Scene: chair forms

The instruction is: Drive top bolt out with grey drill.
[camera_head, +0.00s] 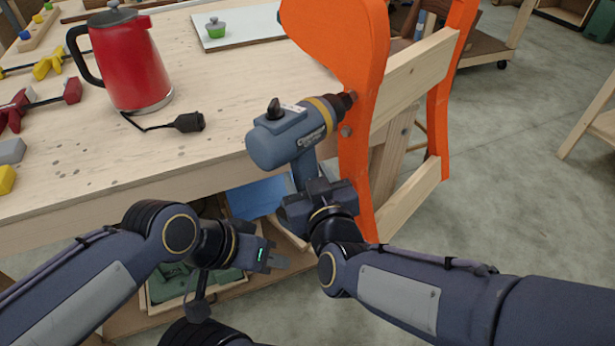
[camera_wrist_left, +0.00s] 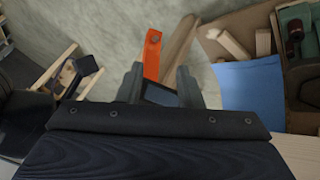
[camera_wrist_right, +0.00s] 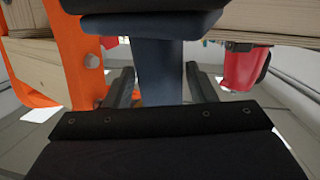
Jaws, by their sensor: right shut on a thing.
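The grey drill (camera_head: 290,135), with a yellow ring, is upright. Its dark chuck (camera_head: 341,104) points right at the orange chair form (camera_head: 362,60) and appears to meet it at the upper bolt spot; that bolt is hidden. A lower bolt (camera_head: 347,131) shows just below the chuck. My right gripper (camera_head: 312,192) is shut on the drill's handle, which stands between its fingers in the right wrist view (camera_wrist_right: 160,75).
A red kettle (camera_head: 125,60), a black plug with cord (camera_head: 190,122), clamps (camera_head: 48,65) and a white board (camera_head: 240,27) lie on the wooden workbench (camera_head: 90,165). Wooden rails (camera_head: 415,75) join the orange sides. A blue box (camera_head: 258,197) sits below the bench top.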

